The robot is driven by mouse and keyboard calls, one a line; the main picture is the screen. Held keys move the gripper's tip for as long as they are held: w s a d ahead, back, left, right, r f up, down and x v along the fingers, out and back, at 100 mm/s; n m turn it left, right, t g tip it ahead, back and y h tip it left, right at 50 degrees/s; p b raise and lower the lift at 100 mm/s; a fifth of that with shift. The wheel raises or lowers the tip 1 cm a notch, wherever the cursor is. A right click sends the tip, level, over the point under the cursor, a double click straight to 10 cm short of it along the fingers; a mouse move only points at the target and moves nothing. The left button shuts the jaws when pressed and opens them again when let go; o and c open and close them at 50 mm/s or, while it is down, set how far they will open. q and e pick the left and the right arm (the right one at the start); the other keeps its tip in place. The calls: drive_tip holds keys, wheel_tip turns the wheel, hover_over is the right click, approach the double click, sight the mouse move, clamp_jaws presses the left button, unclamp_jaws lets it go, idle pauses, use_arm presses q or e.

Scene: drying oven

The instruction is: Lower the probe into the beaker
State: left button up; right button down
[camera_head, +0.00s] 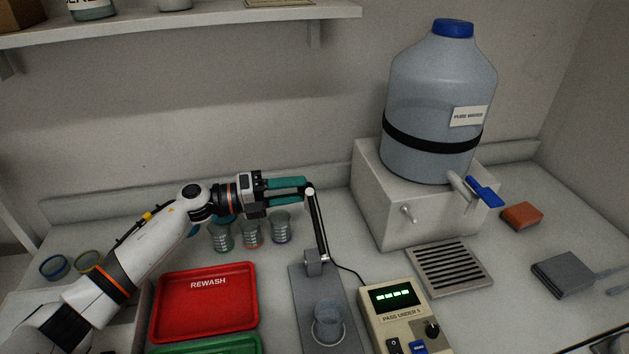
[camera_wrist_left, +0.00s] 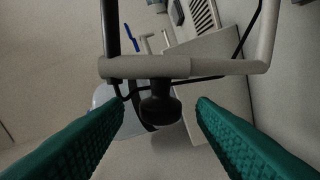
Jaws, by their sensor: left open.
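The probe's hinged arm (camera_head: 318,228) is a thin dark bar on a grey stand (camera_head: 300,290), raised and leaning back toward the wall. Its upper end is at my left gripper (camera_head: 304,193), whose teal fingers are open. In the left wrist view a dark knob (camera_wrist_left: 160,108) on a grey crossbar (camera_wrist_left: 150,67) lies between the two fingertips (camera_wrist_left: 160,104), with gaps on both sides. The clear beaker (camera_head: 328,318) stands on the stand's front part, below and in front of the raised arm. I cannot make out the probe's tip. My right gripper is not in view.
A meter (camera_head: 396,318) with a green display stands right of the stand, joined by a black cable. A red REWASH tray (camera_head: 205,300) lies to the left. Several small beakers (camera_head: 252,234) stand behind. A water jug (camera_head: 440,105) sits on a white box (camera_head: 385,208).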

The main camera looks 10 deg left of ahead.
use_arm(q)
drive_tip(key=p+x, duration=0.1)
drive_tip(key=x, duration=0.4)
clamp_jaws()
